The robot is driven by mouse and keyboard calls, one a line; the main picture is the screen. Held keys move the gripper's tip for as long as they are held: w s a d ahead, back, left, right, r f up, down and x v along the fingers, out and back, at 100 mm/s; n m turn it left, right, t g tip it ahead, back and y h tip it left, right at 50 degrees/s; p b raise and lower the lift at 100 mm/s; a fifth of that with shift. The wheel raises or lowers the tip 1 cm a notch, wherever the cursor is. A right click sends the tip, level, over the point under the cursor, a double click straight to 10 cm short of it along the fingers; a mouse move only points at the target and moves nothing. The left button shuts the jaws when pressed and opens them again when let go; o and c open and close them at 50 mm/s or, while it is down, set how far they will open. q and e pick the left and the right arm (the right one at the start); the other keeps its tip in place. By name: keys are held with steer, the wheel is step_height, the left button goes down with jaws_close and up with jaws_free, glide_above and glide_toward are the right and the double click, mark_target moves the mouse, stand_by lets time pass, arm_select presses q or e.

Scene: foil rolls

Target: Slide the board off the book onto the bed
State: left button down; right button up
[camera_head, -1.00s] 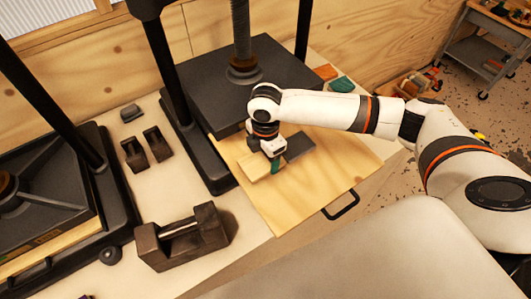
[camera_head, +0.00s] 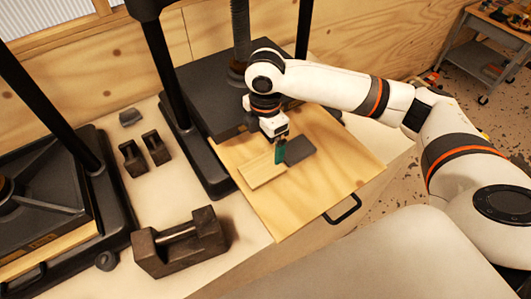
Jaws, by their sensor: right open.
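My right gripper (camera_head: 280,152) points down with its teal fingers just above or at the seam between two flat pieces; I cannot tell whether it touches either. It is open. A pale wooden slab (camera_head: 260,172) is left of the fingers and a dark grey slab (camera_head: 300,150) is right of them. I cannot tell which is the book. Both lie on the wide wooden bed (camera_head: 312,195), which has a black handle (camera_head: 344,208) on its front edge and sticks out from under a dark press plate. My left gripper is out of view.
The press plate (camera_head: 200,90) and its black posts stand behind and left of the right gripper. Dark iron weights (camera_head: 180,242) stand on the bench at left. A second press (camera_head: 45,190) is at far left. The bed's front right is bare.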

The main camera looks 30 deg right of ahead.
step_height(320, 180, up, 4)
stand_by(0.7)
